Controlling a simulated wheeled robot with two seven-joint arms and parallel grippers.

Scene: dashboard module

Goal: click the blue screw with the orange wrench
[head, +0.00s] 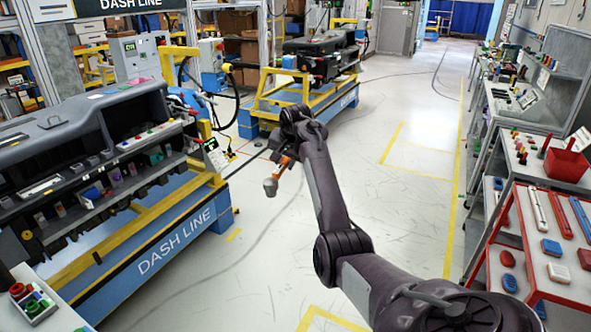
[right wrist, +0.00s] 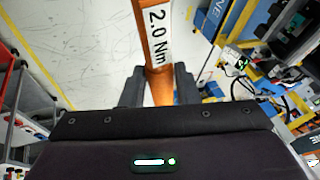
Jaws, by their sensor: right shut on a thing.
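My right gripper (head: 288,146) is shut on the orange wrench (head: 280,167) and holds it in the air over the aisle, right of the near dashboard module (head: 100,115). The wrench's grey end (head: 270,187) hangs down to the lower left, apart from the module. In the right wrist view the wrench (right wrist: 151,35) sits between the two dark fingers of the gripper (right wrist: 159,86) and bears a "2.0 Nm" label. A pale strip (head: 150,137) with small coloured pieces lies on the module; I cannot tell whether the blue screw is among them. My left gripper is not in view.
The near module stands on a blue and yellow "DASH LINE" carrier (head: 178,240). A second carrier (head: 300,108) stands farther back. A red-framed cart (head: 520,262) with tools and a red bin (head: 566,160) is at the right. The aisle floor (head: 415,165) between is clear.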

